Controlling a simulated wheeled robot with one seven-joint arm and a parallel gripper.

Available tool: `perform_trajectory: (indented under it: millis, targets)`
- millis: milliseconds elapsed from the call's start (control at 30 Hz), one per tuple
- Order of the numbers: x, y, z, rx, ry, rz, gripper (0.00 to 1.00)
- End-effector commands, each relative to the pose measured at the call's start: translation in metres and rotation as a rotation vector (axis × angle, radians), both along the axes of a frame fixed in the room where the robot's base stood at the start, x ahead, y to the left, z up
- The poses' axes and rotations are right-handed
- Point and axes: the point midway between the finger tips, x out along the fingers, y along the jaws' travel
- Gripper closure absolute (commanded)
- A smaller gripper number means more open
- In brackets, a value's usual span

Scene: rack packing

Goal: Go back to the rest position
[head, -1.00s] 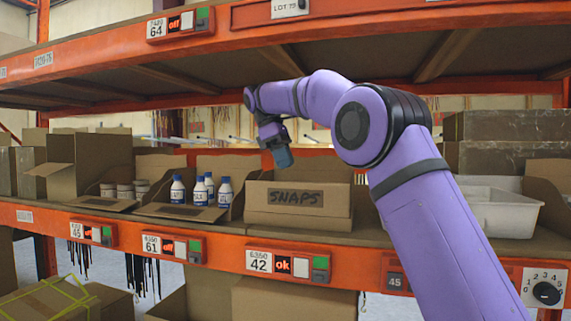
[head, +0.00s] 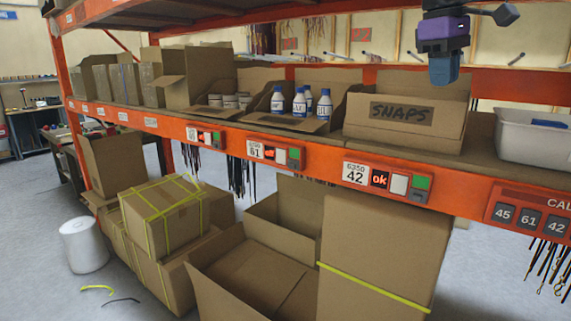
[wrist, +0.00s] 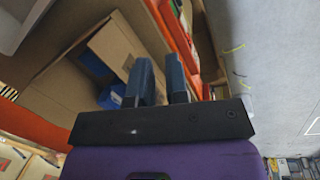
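My gripper (head: 445,68) hangs in the upper right of the head view, above the shelf and the SNAPS box. In the wrist view its two blue fingers (wrist: 159,78) stand apart with nothing between them. The cardboard box marked SNAPS (head: 403,114) sits on the orange shelf, below and left of my gripper. In the wrist view an open cardboard box (wrist: 115,42) with something blue in it lies beyond the fingers. Most of my arm is outside the head view.
Blue-capped white bottles (head: 301,102) and cans (head: 229,101) stand in open shelf boxes. A white bin (head: 532,142) is at the right. The orange shelf edge (head: 329,166) carries label displays. Large cartons (head: 376,257) and a white pail (head: 83,246) stand on the floor below.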

Motion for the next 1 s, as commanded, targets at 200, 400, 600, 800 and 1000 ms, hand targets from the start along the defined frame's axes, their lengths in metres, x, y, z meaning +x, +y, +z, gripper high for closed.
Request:
perform_trajectory:
  millis: [200,400,600,800,1000]
  targets:
    - [-0.069,-0.008,-0.025,0.066,-0.127,-0.129,0.85]
    - [-0.128,-0.012,-0.061,0.136,-0.235,-0.255,0.85]
    - [-0.184,-0.014,-0.106,0.217,-0.34,-0.39,0.85]
    - [-0.225,-0.014,-0.151,0.288,-0.42,-0.501,0.85]
    - [-0.242,-0.014,-0.172,0.321,-0.455,-0.554,0.85]
